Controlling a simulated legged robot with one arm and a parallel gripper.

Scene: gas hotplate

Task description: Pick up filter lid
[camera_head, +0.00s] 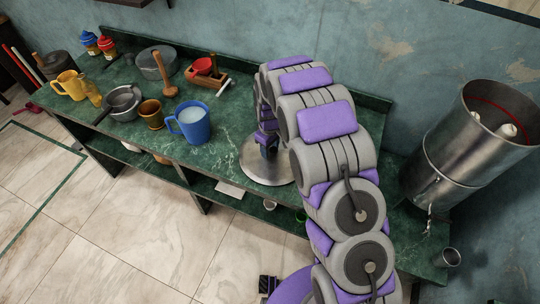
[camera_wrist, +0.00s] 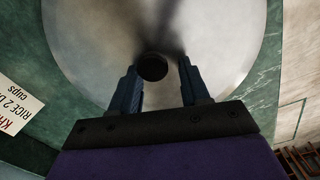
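The filter lid is a round silver metal disc (camera_head: 252,170) lying on the green marble counter below my arm; it also fills much of the wrist view (camera_wrist: 85,45). A small dark round knob (camera_wrist: 152,67) stands at its middle. My gripper (camera_head: 268,146) points down over the lid, partly hidden by my arm in the head view. In the wrist view, my gripper's two blue fingers (camera_wrist: 158,68) are apart, one on each side of the knob, with visible gaps. I cannot tell whether the tips reach down to the knob's height.
A blue mug (camera_head: 194,125) stands left of the lid. A white printed card (camera_wrist: 15,105) lies beside the lid. Pots and a yellow pitcher (camera_head: 70,85) are farther left.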

